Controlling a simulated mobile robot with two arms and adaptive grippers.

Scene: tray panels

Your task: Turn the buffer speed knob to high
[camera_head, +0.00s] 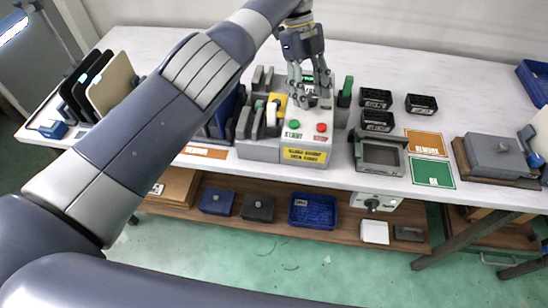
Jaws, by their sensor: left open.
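My left gripper (311,96) is open, pointing down over the top of a grey machine (258,150) at the middle of the bench. The machine has a green button (294,124), a red button (321,127) and a yellow label (304,156) on its front. My gripper and arm cover part of its top. A dark knob (372,204) shows on a white box (390,200) below the bench's front edge, well below my gripper. I cannot read its setting or tell whether it is the buffer speed knob. My right gripper is not in view.
The white bench (480,80) holds black bins (377,121), a grey tray-like fixture (382,155), orange (427,142) and green (433,172) mats, and a grey box (495,155) at right. Upright panels (108,85) stand at left. The lower shelf holds a blue bin (313,211).

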